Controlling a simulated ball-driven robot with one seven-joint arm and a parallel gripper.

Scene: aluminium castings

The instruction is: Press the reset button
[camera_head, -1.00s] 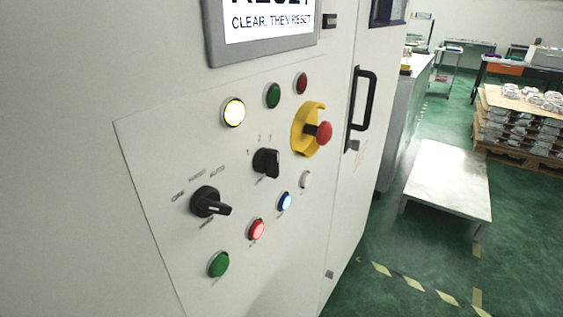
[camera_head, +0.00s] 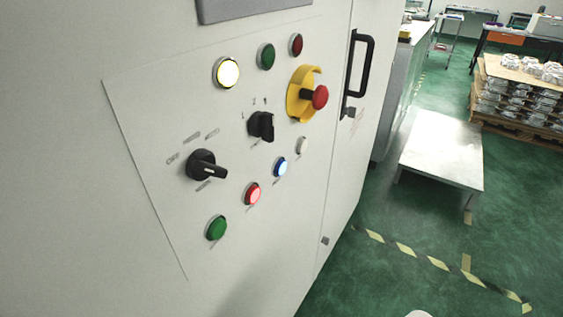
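A light grey control panel (camera_head: 140,140) fills the left and middle of the view. A lit blue button (camera_head: 280,167) sits in its lower row, between a lit red button (camera_head: 252,194) and a white button (camera_head: 302,146). A green button (camera_head: 216,228) is at the lower left. A lit yellow-white button (camera_head: 227,72), a green one (camera_head: 267,56) and a dark red one (camera_head: 296,44) are along the top. The small labels are too blurred to read, so I cannot tell which button is reset. My gripper is not in view.
A red emergency stop (camera_head: 320,97) with a yellow guard and two black rotary knobs (camera_head: 207,167) (camera_head: 262,126) stick out from the panel. A black handle (camera_head: 359,75) is to the right. A low metal table (camera_head: 440,150) stands on open green floor.

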